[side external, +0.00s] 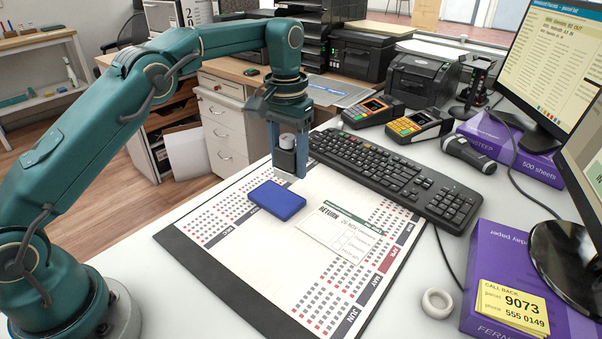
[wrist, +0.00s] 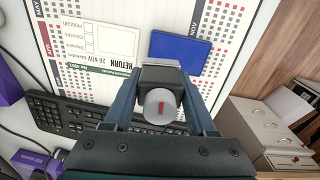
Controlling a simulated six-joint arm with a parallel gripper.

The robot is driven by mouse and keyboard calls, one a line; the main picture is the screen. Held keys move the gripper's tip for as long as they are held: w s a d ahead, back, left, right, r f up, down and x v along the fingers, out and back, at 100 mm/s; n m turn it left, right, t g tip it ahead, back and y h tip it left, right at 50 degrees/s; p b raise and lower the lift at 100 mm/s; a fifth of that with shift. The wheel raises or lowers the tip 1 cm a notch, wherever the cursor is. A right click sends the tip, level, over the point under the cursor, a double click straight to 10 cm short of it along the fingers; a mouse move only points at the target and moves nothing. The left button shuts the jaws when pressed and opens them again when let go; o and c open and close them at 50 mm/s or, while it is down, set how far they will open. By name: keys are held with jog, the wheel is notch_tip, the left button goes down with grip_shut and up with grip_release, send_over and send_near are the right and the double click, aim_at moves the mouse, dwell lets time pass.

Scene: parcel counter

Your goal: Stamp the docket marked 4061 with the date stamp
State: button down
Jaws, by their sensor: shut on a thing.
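The date stamp (side external: 286,152), dark with a pale round knob, is held upright between the fingers of my gripper (side external: 288,164). It also shows in the wrist view (wrist: 160,102), its knob bearing a red mark. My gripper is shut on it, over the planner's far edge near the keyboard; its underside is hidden. A docket (side external: 346,232) lies flat on the planner, headed RETURN, with 26 NOV on it. In the wrist view the docket (wrist: 98,52) has a green strip that seems to read 4061. A blue ink pad (side external: 277,200) lies left of the docket.
The desk planner (side external: 205,241) lies under docket and pad. A black keyboard (side external: 395,175) stands behind it. Two card terminals (side external: 417,125) are further back. Purple paper boxes (side external: 490,262), a yellow note (side external: 512,305) reading 9073, and monitors are at the right.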

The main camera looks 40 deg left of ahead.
jog(key=m, duration=0.1)
send_near(321, 227)
jog(key=shift+w+a, duration=0.1)
jog(key=shift+a, duration=0.05)
jog(key=shift+f, duration=2.8)
jog(key=shift+f, duration=0.35)
jog(key=shift+r, duration=3.05)
